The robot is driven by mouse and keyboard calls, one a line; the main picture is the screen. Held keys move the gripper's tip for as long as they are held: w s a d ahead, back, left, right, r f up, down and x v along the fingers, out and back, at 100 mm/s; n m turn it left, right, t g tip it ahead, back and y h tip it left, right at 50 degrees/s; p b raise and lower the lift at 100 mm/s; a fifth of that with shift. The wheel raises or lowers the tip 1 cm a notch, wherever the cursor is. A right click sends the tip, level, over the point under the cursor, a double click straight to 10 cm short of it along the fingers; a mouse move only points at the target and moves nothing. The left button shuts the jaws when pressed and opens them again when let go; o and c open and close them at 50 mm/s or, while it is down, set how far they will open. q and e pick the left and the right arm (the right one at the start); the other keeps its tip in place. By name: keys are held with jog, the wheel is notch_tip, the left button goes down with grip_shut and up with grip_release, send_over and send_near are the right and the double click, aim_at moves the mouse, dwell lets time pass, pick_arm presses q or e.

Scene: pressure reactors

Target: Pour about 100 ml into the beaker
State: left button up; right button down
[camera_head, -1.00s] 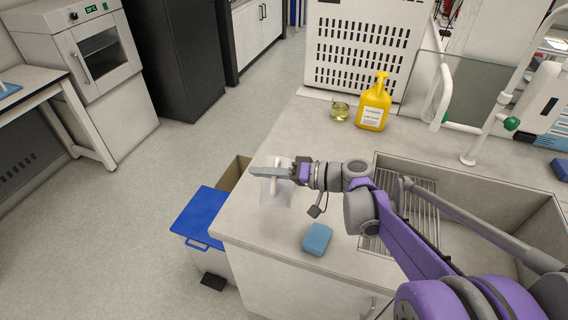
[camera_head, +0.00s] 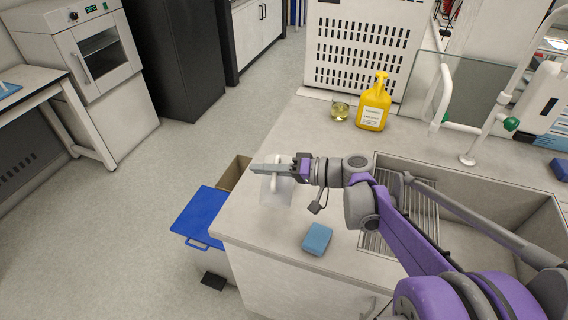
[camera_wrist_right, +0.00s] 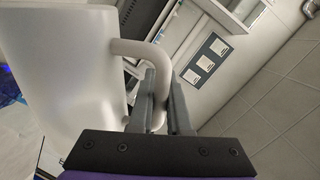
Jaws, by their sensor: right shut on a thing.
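My right gripper (camera_head: 272,169) is shut on the handle of a translucent white jug (camera_head: 277,194), above the left part of the counter. In the right wrist view the jug (camera_wrist_right: 65,65) stands at the left and its curved handle (camera_wrist_right: 150,58) runs between the two fingers (camera_wrist_right: 160,105). The jug's contents do not show. A small glass beaker (camera_head: 340,112) with yellowish liquid in it stands at the back of the counter, apart from the jug. My left gripper is not in view.
A yellow bottle (camera_head: 374,106) stands just right of the beaker. A blue sponge (camera_head: 317,239) lies near the counter's front. A sink (camera_head: 480,215) is at the right. A blue-lidded bin (camera_head: 205,217) is beside the counter's left edge. The counter between jug and beaker is clear.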

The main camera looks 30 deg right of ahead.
aim_at(262, 201)
jog(key=f+n+b, duration=0.1)
jog(key=s+a+f+n+b, duration=0.1)
jog(key=f, duration=0.1)
jog(key=s+a+f+n+t+b, duration=0.1)
jog(key=f, duration=0.1)
jog(key=shift+s+f+n, duration=0.15)
jog(key=shift+f+n, duration=0.1)
jog(key=shift+n, duration=0.15)
jog(key=shift+s+a+f+n, duration=0.1)
jog(key=shift+s+n, duration=0.2)
jog(key=shift+s, duration=0.1)
jog(key=shift+s+a+f+n+t+b, duration=0.3)
jog(key=shift+s+a+f+n, duration=0.3)
jog(key=shift+n, duration=0.2)
jog(key=shift+w, duration=0.1)
dwell(0.6)
